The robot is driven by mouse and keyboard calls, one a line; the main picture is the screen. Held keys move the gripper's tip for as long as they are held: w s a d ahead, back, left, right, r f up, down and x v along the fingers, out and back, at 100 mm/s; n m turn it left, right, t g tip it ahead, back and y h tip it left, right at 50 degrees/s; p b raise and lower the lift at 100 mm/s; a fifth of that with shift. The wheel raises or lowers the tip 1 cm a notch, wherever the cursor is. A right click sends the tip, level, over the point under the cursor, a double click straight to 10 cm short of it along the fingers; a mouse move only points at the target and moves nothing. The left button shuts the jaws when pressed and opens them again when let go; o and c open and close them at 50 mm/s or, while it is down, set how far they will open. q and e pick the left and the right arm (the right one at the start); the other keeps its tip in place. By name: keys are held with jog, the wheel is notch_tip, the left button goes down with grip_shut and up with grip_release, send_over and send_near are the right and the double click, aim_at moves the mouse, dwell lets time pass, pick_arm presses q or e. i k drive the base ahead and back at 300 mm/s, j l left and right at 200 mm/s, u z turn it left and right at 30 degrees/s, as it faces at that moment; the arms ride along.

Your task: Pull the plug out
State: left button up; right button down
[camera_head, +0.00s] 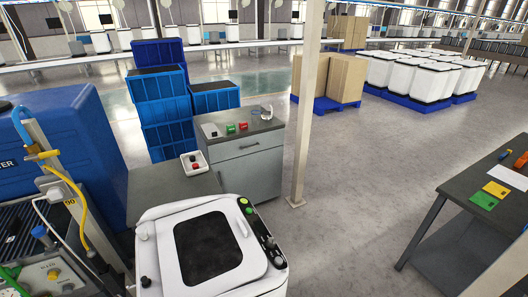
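No gripper of mine shows in the head view. At the left, an upright metal post (47,150) carries a blue curved hose or cable end (20,122) and a yellow fitting (42,156). A yellow cable (78,196) runs down from near the yellow fitting, and a white cable (42,208) hangs beside the post. Below, a pale box (58,272) with knobs sits at the lower left edge, with a blue-ended part (40,232) above it. I cannot tell which of these is the plug, or whether any is seated in a socket.
A white machine (150,258) with a dark lid window and side buttons stands at the bottom centre. Behind it are a grey cabinet (250,172), blue crates (165,110) and a pole (307,110). A dark table (450,180) is at the right. The floor between is clear.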

aim_at(56, 194)
jog(key=u, duration=1.45)
jog(key=k+j, duration=0.1)
jog(key=i+j+z, duration=0.1)
jog(key=j, duration=1)
jog(key=j+z, duration=0.1)
jog(key=j, duration=1)
jog(key=i+j, duration=0.25)
jog(key=i, duration=0.2)
jog(key=i+j, duration=0.25)
jog(key=i, duration=0.15)
jog(key=z, duration=0.05)
